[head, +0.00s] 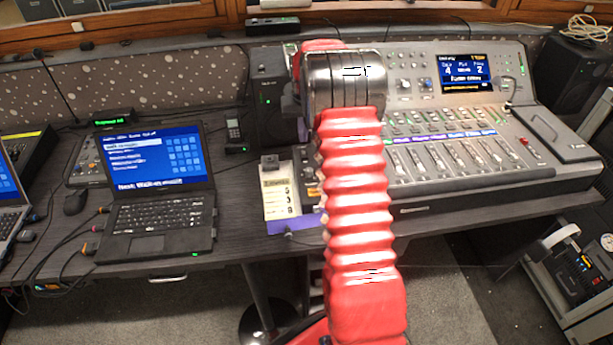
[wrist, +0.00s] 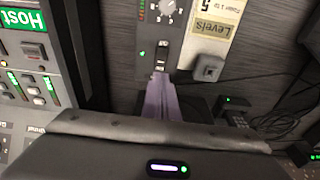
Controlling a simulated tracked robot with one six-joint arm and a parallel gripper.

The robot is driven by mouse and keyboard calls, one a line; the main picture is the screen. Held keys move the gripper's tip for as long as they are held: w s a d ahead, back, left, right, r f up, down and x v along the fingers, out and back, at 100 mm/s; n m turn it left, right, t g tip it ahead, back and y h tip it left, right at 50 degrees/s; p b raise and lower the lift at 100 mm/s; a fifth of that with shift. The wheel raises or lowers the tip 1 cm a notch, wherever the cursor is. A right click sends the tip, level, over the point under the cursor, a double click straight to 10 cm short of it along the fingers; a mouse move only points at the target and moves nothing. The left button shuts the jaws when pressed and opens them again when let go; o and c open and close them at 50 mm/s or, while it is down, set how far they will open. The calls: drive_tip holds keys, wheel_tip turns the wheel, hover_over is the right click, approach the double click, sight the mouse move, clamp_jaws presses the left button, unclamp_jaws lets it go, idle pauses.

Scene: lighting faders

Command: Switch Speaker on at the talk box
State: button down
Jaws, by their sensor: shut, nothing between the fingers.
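In the wrist view, a grey control box, apparently the talk box (wrist: 182,45), carries a round knob (wrist: 168,8) and a black switch (wrist: 160,58) with a small green light beside it. Its lettering is too small to read, so I cannot tell which switch is Speaker. Part of the box shows in the head view (head: 309,178), beside my red arm, which covers the rest. My gripper (wrist: 159,80) is shut and empty, its narrow lilac fingers pointing at the switch. I cannot tell whether the tips touch it. The head view hides the gripper behind my arm.
A cream Levels card (wrist: 212,28) lies beside the box. The mixing console (head: 450,165) stands to its right in the head view, a laptop (head: 155,185) to its left. A dark speaker (head: 272,100) stands behind. The dark desk (head: 242,190) is bare between laptop and card.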

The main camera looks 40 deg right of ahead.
wheel_tip(320, 180, up, 2)
idle(0.4)
idle(0.4)
